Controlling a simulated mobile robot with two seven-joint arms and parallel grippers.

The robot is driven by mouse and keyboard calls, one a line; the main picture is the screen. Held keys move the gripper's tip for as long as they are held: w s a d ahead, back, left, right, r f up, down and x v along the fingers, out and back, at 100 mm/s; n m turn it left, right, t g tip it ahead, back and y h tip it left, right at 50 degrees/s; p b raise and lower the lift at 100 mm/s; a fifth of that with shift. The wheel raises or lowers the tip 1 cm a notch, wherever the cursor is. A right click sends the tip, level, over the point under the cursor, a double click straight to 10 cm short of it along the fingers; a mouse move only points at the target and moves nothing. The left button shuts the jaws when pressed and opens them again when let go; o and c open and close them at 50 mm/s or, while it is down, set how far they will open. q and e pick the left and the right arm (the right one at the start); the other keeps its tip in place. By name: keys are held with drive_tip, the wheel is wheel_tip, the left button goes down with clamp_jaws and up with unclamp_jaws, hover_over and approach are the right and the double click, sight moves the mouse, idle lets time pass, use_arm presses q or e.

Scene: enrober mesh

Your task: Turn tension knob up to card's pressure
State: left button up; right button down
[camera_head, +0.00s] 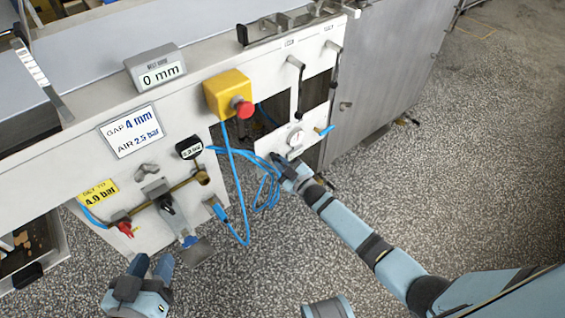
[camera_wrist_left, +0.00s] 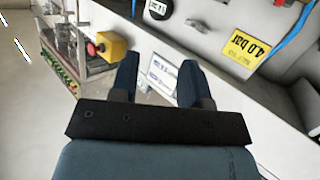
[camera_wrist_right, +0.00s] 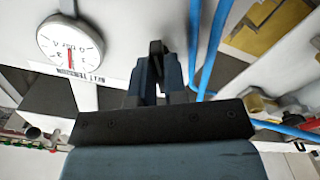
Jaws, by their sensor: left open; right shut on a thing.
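A round white gauge (camera_head: 296,138) with a red needle sits on the white panel; it shows larger in the right wrist view (camera_wrist_right: 70,45), where I cannot read its value. My right gripper (camera_head: 278,160) is below and beside it, shut on a small dark knob (camera_wrist_right: 157,47) mostly hidden by the fingers. A white card (camera_head: 131,131) reads "GAP 4 mm, AIR 2.5 bar". A yellow card (camera_head: 98,193) reads "4.0 bar". My left gripper (camera_head: 151,264) is open and empty, low in front of the machine; its fingers (camera_wrist_left: 157,78) show in the left wrist view.
A yellow box with a red button (camera_head: 228,96) juts from the panel, with blue hoses (camera_head: 240,200) hanging below. A black pressure display (camera_head: 190,148), brass fittings (camera_head: 202,177) and a grey "0 mm" readout (camera_head: 157,70) are on the front. The speckled floor at right is clear.

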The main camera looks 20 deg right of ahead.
use_arm(q)
drive_tip(key=shift+s+f, duration=0.1)
drive_tip(key=shift+f, duration=0.05)
drive_tip(key=shift+s+f, duration=0.1)
use_arm(e)
drive_tip(key=c, duration=1.2)
unclamp_jaws()
drive_tip(key=shift+o, duration=0.2)
drive_tip(key=shift+s, duration=0.2)
use_arm(q)
drive_tip(key=f+g+p, duration=0.1)
drive_tip(key=s+a+f+y+p, duration=0.1)
drive_tip(key=a+f+g+p, duration=0.1)
drive_tip(key=f, duration=0.1)
drive_tip(key=shift+s+a+g+y, duration=0.1)
drive_tip(key=shift+s+g+y, duration=0.2)
drive_tip(key=shift+s, duration=0.05)
use_arm(e)
drive_tip(key=v, duration=1.3)
drive_tip(key=shift+s, duration=0.2)
drive_tip(key=shift+d, duration=0.1)
